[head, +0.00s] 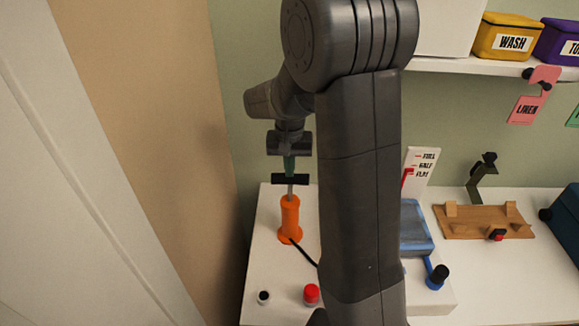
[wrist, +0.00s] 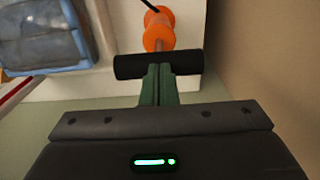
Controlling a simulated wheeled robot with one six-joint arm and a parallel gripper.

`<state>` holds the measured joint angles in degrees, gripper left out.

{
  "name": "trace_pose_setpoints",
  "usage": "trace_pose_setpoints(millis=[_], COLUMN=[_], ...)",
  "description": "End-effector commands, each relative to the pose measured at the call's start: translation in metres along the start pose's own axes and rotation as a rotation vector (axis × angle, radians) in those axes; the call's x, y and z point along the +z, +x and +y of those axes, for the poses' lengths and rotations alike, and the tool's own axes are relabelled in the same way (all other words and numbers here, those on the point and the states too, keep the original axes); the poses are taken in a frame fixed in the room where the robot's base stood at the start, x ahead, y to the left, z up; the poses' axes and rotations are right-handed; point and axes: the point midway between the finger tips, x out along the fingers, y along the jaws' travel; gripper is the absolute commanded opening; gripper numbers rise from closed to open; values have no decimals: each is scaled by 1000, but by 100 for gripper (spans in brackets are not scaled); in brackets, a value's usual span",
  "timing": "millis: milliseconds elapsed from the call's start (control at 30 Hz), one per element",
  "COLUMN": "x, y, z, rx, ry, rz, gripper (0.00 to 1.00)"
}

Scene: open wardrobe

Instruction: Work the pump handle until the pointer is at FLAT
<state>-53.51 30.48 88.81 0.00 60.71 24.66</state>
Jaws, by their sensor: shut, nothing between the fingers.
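The orange pump (head: 290,218) stands upright at the left of the white surface, with a grey rod rising to its black crossbar handle (head: 297,179). My gripper (head: 290,172) points down at the handle. In the wrist view its green fingers (wrist: 158,84) are shut, with their tips at the middle of the black handle (wrist: 190,63); I cannot tell whether they touch. The orange pump also shows there (wrist: 160,28). The white gauge board (head: 424,160) reads FULL, HALF and FLAT from top down. A red pointer (head: 407,177) shows near the FLAT mark, partly hidden by my arm.
A blue-grey bag (head: 416,235) lies right of my arm, mostly hidden. A red knob (head: 311,294), a small black-topped piece (head: 263,297) and a blue valve with black knob (head: 439,275) stand in front. A wooden rack (head: 482,221) is at right. A wall rises close at left.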

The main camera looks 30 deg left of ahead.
Motion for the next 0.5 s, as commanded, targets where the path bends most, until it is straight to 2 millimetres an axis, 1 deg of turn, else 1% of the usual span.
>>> trace_pose_setpoints(millis=[67,167,267,400,500], x=[0,0,0,0,0], y=[2,11,26,52,67], z=[0,0,0,0,0], rx=[0,1,1,1,1], ry=[0,0,0,0,0], rz=[0,-1,-2,-3,-2], gripper=[0,0,0,0,0])
